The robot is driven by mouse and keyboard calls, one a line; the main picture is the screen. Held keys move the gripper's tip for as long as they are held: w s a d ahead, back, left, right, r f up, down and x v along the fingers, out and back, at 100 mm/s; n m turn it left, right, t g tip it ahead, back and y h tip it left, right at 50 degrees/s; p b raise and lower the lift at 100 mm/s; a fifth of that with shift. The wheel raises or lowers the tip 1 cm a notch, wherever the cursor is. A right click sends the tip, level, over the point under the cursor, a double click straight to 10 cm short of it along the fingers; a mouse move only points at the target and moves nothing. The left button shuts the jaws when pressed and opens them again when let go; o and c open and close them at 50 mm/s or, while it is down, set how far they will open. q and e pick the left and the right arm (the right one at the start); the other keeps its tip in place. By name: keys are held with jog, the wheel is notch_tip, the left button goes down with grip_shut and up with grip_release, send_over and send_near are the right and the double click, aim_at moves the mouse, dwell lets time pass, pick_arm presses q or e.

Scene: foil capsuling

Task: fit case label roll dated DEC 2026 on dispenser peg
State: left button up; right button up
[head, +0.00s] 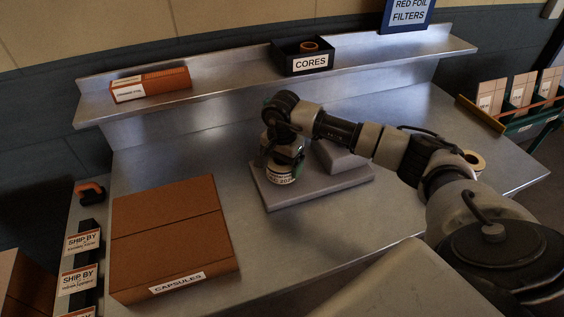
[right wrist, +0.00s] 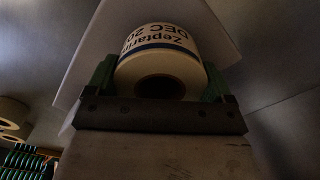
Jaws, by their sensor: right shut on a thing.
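My right gripper (head: 281,166) is shut on a white label roll (head: 281,175), low over the grey dispenser base (head: 325,193). In the right wrist view the roll (right wrist: 160,66) sits between the green fingers of my right gripper (right wrist: 160,85). Its print reads "Zeptari…" and "DEC 20…"; the last digits are cut off by the curve. The roll's dark core hole faces the wrist camera. A raised grey block (head: 340,156) stands on the right part of the base. The peg is hidden, and I cannot tell whether the roll is around it. My left gripper is out of view.
Another roll (head: 474,161) stands at the right, partly behind my arm. An orange-brown CAPSULES box (head: 175,235) fills the table's left front. The back shelf (head: 230,95) holds a CORES bin (head: 303,64) and an orange box (head: 150,83). Table between CAPSULES box and base is clear.

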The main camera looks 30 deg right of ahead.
jog(key=shift+f+b, duration=0.65)
jog(key=shift+f, duration=0.15)
jog(key=o, duration=0.8)
jog(key=shift+o, duration=0.2)
jog(key=shift+r, duration=0.15)
notch_tip(320, 180, up, 11)
jog(key=p, duration=0.6)
jog(key=shift+f, duration=0.2)
